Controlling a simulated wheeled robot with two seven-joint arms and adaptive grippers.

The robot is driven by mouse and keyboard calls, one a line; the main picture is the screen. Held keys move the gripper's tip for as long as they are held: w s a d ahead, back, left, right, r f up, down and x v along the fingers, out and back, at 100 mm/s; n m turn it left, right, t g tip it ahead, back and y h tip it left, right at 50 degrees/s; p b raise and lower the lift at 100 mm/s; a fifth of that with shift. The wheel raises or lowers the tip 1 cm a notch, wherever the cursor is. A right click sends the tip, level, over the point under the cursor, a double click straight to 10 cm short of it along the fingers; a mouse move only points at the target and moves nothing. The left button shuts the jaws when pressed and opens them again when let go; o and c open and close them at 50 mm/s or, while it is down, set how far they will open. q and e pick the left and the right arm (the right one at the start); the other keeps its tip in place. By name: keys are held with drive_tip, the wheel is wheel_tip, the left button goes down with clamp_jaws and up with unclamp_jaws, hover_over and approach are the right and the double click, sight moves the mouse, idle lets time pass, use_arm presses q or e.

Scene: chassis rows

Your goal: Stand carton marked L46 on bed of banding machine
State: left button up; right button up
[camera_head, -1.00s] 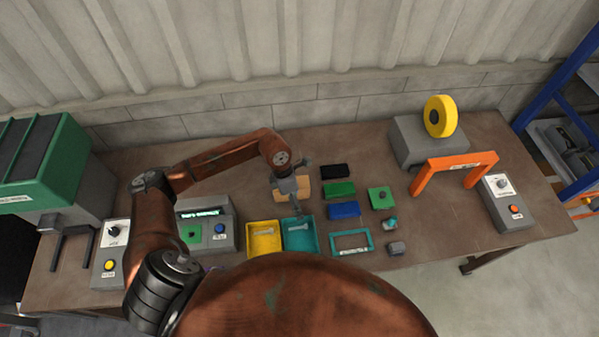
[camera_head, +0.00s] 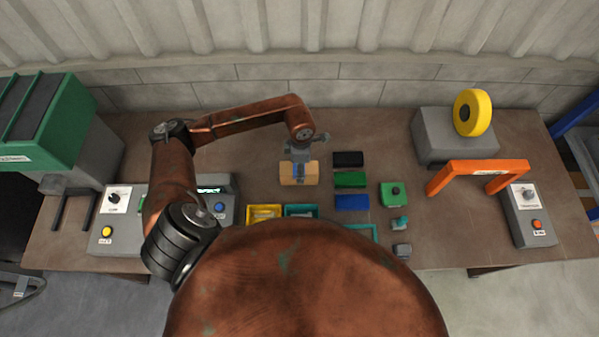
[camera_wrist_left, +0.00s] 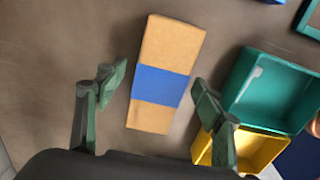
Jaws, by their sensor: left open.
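A tan carton with a blue band (camera_wrist_left: 165,75) lies on the bench in the left wrist view; no marking on it is readable. In the head view the carton (camera_head: 287,174) lies behind the small trays. My left gripper (camera_wrist_left: 152,92) is open, its two fingers on either side of the carton's near part with a gap each side; in the head view the gripper (camera_head: 299,165) is over the carton. The banding machine appears to be the grey unit with a yellow reel (camera_head: 455,136) and an orange arch (camera_head: 478,170) at the right. My right gripper is not in view.
A yellow tray (camera_wrist_left: 250,150) and a teal tray (camera_wrist_left: 272,90) stand close to the right of the carton. Black, green and blue blocks (camera_head: 350,180) lie right of it. A control box (camera_head: 530,215) stands by the arch.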

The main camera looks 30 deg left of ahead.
use_arm(q)
wheel_tip(320, 180, down, 5)
drive_tip(key=shift+s+a+f+p, duration=0.1)
drive_tip(key=shift+p, duration=0.6)
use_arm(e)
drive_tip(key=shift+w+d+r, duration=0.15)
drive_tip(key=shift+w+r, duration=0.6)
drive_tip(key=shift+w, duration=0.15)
use_arm(q)
drive_tip(key=c, duration=1.6)
clamp_jaws()
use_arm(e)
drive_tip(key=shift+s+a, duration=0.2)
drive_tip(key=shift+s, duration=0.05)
